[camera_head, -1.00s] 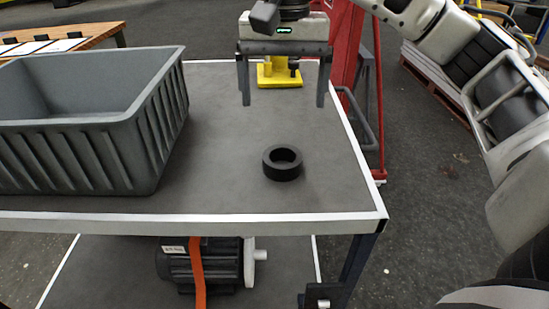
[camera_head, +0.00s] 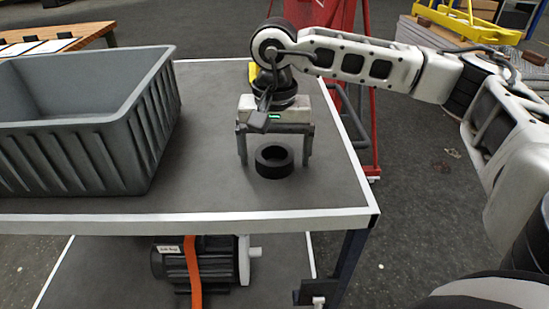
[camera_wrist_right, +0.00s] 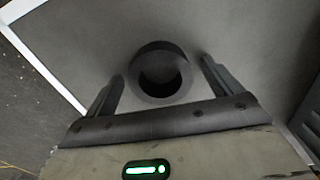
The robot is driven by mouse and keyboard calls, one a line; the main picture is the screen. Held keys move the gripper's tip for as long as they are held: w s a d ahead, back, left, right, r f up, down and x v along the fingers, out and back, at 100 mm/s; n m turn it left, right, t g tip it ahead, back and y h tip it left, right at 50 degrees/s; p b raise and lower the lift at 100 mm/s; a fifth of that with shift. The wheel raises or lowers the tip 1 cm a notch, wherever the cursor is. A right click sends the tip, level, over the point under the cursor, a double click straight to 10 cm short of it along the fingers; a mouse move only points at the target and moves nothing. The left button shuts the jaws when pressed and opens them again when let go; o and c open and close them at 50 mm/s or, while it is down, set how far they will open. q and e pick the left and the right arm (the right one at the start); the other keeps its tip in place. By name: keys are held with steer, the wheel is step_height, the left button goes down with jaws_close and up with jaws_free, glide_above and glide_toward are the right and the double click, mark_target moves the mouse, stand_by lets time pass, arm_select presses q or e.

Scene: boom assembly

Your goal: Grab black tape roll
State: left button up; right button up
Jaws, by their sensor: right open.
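The black tape roll (camera_head: 274,161) lies flat on the grey tabletop near the right side of the cart. My right gripper (camera_head: 274,162) is open, its two fingers pointing down on the left and right of the roll. In the right wrist view the tape roll (camera_wrist_right: 160,73) sits between the fingertips of my right gripper (camera_wrist_right: 161,70), with a gap on each side. The fingers do not touch it. My left gripper is not in view.
A large grey crate (camera_head: 75,150) stands on the left of the cart top (camera_head: 215,190). A yellow part (camera_head: 252,70) is partly hidden behind my right arm. A motor with an orange strap (camera_head: 195,262) sits on the lower shelf. The tabletop in front of the roll is clear.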

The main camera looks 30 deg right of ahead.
steer(key=c, duration=1.1)
